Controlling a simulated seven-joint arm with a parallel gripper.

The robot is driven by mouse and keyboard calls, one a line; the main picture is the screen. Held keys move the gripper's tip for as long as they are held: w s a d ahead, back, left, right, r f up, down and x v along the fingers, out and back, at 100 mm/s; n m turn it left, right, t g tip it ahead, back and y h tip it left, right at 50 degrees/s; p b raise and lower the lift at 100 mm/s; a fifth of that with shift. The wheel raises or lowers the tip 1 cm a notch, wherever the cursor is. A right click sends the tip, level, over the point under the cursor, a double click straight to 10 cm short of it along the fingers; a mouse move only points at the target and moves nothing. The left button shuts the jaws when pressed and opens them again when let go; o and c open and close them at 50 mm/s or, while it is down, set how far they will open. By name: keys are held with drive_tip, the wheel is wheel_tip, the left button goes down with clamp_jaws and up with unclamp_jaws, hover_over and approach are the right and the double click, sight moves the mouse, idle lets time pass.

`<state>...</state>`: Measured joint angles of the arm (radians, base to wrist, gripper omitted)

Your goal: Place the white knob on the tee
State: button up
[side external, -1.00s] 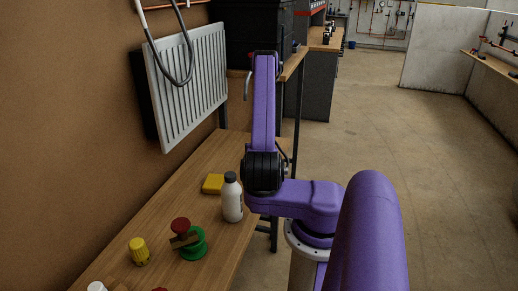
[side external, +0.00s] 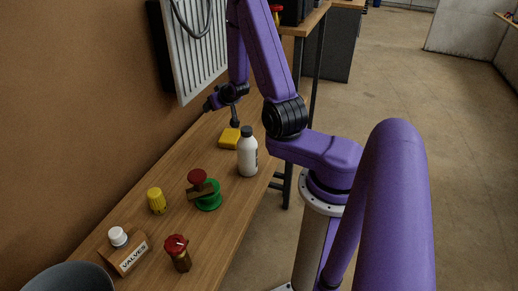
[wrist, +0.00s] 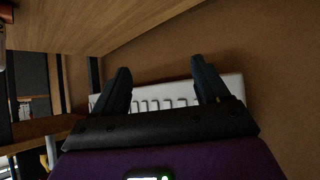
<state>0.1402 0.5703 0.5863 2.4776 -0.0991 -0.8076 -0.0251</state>
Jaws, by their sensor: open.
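The white knob (side external: 117,236) is at the lower left of the side view, on or just behind a brown block labelled VALVES (side external: 130,256). I cannot tell for certain which thing is the tee. A brass fitting with a red top (side external: 178,254) stands to the right of the block. My gripper (side external: 212,103) is above the far part of the bench near the radiator, well away from the knob. In the wrist view my gripper (wrist: 160,76) has its two dark fingers apart, with nothing held between them.
A yellow knob (side external: 156,201), a green spool (side external: 208,196) with a red-topped piece at it, a white bottle (side external: 247,153) and a yellow block (side external: 230,138) stand on the wooden bench (side external: 222,230). A white radiator (side external: 198,62) hangs on the wall; it also shows in the wrist view (wrist: 165,104). A grey round container (side external: 70,278) is at the lower left.

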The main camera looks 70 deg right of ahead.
drive_tip(key=w+a+r+n+y, duration=0.1)
drive_tip(key=w+a+n+y, duration=0.1)
drive_tip(key=a, duration=0.4)
drive_tip(key=w+a+r+n+y, duration=0.1)
drive_tip(key=w+a+n+y, duration=0.15)
drive_tip(key=a, duration=0.35)
drive_tip(key=s+a+r+n+g+y, duration=0.1)
drive_tip(key=s+a+r+n+g, duration=0.15)
drive_tip(key=a, duration=0.45)
drive_tip(key=s+a+r+n+g+y, duration=0.1)
drive_tip(key=s+a+n+y, duration=0.2)
drive_tip(key=a, duration=0.4)
drive_tip(key=s+a+r+n+g, duration=0.1)
drive_tip(key=s+r+n, duration=0.1)
drive_tip(key=s, duration=0.6)
drive_tip(key=s+a+r+n+g+h, duration=0.1)
drive_tip(key=s+n, duration=0.3)
drive_tip(key=s, duration=0.5)
drive_tip(key=s+a+r+n+g+h, duration=0.1)
drive_tip(key=s+a+r+n+g, duration=0.1)
drive_tip(key=s, duration=0.7)
drive_tip(key=shift+a+r+n+g, duration=0.35)
drive_tip(key=shift+a+r+n, duration=0.15)
drive_tip(key=shift+a+n, duration=0.1)
